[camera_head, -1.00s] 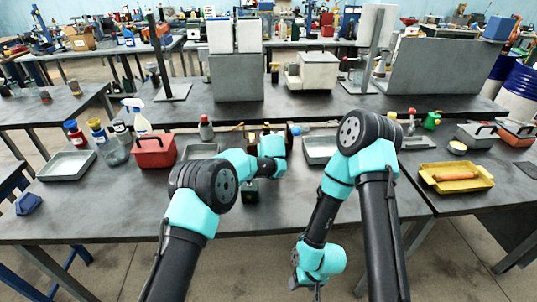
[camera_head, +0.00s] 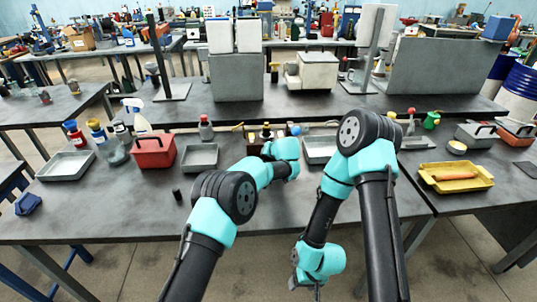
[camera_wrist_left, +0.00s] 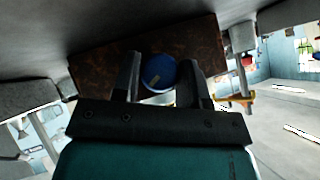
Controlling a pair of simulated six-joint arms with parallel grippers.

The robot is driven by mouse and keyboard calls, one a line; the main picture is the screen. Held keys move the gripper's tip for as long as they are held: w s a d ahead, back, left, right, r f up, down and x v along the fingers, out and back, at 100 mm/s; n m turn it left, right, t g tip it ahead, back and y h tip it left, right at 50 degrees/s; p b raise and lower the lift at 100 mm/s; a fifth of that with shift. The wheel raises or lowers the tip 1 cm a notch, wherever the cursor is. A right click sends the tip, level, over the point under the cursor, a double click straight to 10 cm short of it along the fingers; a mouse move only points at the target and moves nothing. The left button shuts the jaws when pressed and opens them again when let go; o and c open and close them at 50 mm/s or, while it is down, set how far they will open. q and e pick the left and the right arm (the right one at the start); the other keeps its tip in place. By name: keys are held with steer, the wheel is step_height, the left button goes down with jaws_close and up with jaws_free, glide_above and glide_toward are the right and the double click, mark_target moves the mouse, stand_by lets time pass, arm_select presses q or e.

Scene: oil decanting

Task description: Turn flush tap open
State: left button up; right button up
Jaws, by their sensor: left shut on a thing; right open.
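A round blue knob (camera_wrist_left: 158,74) with a small yellowish mark shows between the fingers of my left gripper (camera_wrist_left: 163,80) in the left wrist view. The fingers are shut on its sides. A brown mottled panel (camera_wrist_left: 105,67) is behind it. In the head view the blue knob (camera_head: 295,130) shows just beyond my left wrist, and the left fingertips are hidden behind that wrist. I take the knob to be the flush tap; whether it is turned I cannot tell. My right gripper (camera_head: 305,284) is open and empty, low in front of the table's front edge.
A red toolbox (camera_head: 153,153), grey trays (camera_head: 199,157) and bottles stand left of my left arm. A small black cylinder (camera_head: 177,194) stands on the open tabletop. A yellow tray (camera_head: 457,186) lies at the right. The front left of the table (camera_head: 110,215) is mostly clear.

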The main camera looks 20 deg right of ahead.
arm_select(q)
steer(key=m+t+y, duration=0.1)
steer(key=y, duration=0.1)
steer(key=m+t+y, duration=0.1)
steer(key=y, duration=0.1)
steer(key=shift+d+f+m, duration=0.1)
steer(key=shift+d+m, duration=0.1)
steer(key=shift+m, duration=0.2)
stand_by(0.4)
steer(key=o, duration=0.9)
steer(key=shift+s, duration=0.1)
steer(key=shift+v, duration=3.7)
